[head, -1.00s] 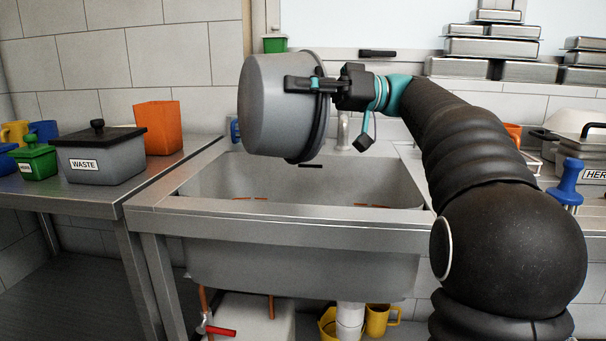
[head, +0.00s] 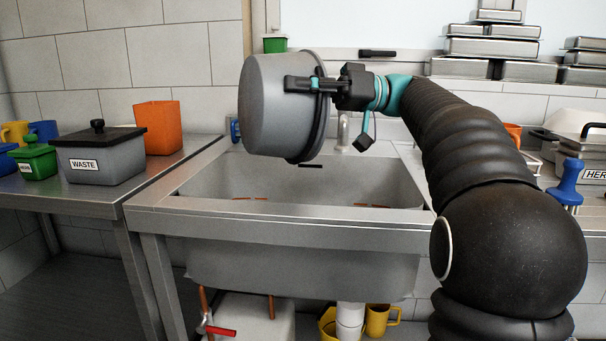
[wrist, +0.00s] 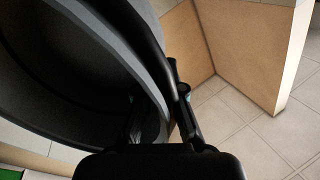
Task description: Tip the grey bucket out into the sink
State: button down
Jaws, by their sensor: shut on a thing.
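The grey bucket (head: 275,105) is held up in the air over the sink (head: 300,185). It is tilted well over onto its side, with its dark rim low and to the right. My gripper (head: 318,85) is shut on the bucket near its rim. In the wrist view the bucket (wrist: 60,60) fills the left side, and its dark inside shows no clear contents. The part of the sink's basin that I see looks empty. The floor of the basin is mostly hidden by its front edge.
A grey WASTE box (head: 100,160) with a black lid, a green box (head: 36,160) and an orange container (head: 158,127) stand on the left counter. A blue-handled thing (head: 568,180) stands at the right. A tap (head: 342,130) is behind the sink.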

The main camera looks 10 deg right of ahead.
aim_at(266, 100)
jog(key=shift+s+a+n+h, duration=0.25)
jog(key=shift+a+h, duration=0.45)
jog(key=shift+a, duration=0.25)
jog(key=shift+s+a+n+h, duration=0.15)
jog(key=shift+s+a+h, duration=0.1)
jog(key=shift+a+h, duration=0.6)
jog(key=shift+a, duration=0.1)
jog(key=shift+s+a+f+h+b, duration=0.25)
jog(key=shift+a+f+h, duration=0.4)
jog(key=shift+a, duration=0.2)
jog(key=shift+s+a+f+h+b, duration=0.1)
jog(key=shift+s+a+f+h, duration=0.1)
jog(key=shift+a+f+h, duration=0.5)
jog(key=shift+a+r, duration=0.1)
jog(key=shift+s+a+f+n+t+h, duration=0.15)
jog(key=shift+a+f+n+t+h, duration=0.05)
jog(key=shift+a+f+h, duration=0.5)
jog(key=shift+s+a+f+n+t+h, duration=0.2)
jog(key=shift+a+f+h, duration=0.4)
jog(key=shift+h, duration=0.2)
